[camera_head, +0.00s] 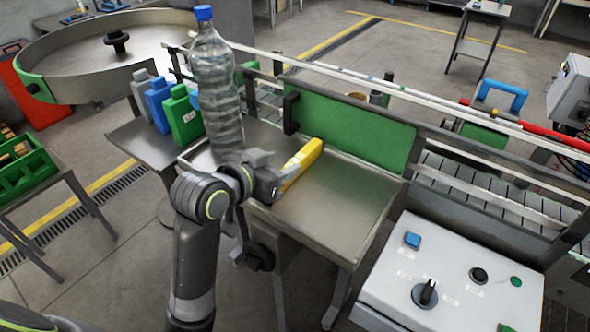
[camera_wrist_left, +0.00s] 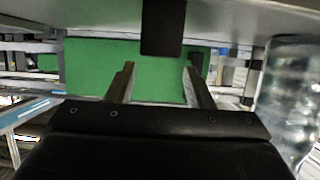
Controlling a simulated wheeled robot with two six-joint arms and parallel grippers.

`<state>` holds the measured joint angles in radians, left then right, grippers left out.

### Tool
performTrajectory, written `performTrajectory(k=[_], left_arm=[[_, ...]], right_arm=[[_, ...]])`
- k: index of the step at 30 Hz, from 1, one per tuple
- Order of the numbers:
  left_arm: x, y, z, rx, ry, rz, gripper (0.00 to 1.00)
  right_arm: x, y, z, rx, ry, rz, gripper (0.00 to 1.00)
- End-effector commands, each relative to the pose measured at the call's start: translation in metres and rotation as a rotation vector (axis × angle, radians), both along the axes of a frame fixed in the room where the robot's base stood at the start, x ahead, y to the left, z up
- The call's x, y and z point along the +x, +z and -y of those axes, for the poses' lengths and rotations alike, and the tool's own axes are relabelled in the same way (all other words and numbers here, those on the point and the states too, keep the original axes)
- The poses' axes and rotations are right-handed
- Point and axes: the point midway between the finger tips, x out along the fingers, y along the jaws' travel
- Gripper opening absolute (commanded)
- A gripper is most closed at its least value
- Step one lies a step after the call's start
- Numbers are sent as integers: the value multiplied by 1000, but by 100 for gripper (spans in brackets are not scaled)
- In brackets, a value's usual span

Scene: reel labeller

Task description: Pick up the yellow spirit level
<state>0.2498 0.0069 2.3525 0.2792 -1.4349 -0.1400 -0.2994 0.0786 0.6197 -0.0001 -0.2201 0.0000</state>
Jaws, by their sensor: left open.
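The yellow spirit level (camera_head: 307,159) is on the metal table (camera_head: 335,215), near the foot of the green panel (camera_head: 350,125). My left gripper (camera_head: 287,177) is right at its near end, and hides part of it. Whether they touch I cannot tell. In the left wrist view the two fingers (camera_wrist_left: 158,78) stand apart with the green panel (camera_wrist_left: 145,60) beyond them. I cannot make out the spirit level in that view. My right gripper is not in view.
A large clear bottle with a blue cap (camera_head: 213,75) stands close behind my left gripper. Grey, blue and green bottles (camera_head: 182,115) stand left of it. A control box (camera_head: 450,275) is at the lower right. The table's right front is clear.

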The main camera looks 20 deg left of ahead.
Motion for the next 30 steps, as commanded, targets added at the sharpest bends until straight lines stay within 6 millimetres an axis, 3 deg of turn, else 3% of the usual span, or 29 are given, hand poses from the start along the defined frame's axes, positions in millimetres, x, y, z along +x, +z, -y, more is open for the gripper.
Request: performTrajectory(k=[8, 19, 29, 30], left_arm=[[14, -5, 6, -1, -1, 0, 47], [50, -20, 22, -1, 0, 0, 47], [55, -23, 24, 1, 1, 1, 47], [55, -23, 24, 1, 1, 1, 43]], right_arm=[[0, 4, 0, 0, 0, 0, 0], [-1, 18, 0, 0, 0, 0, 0], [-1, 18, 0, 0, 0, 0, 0], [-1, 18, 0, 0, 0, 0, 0]])
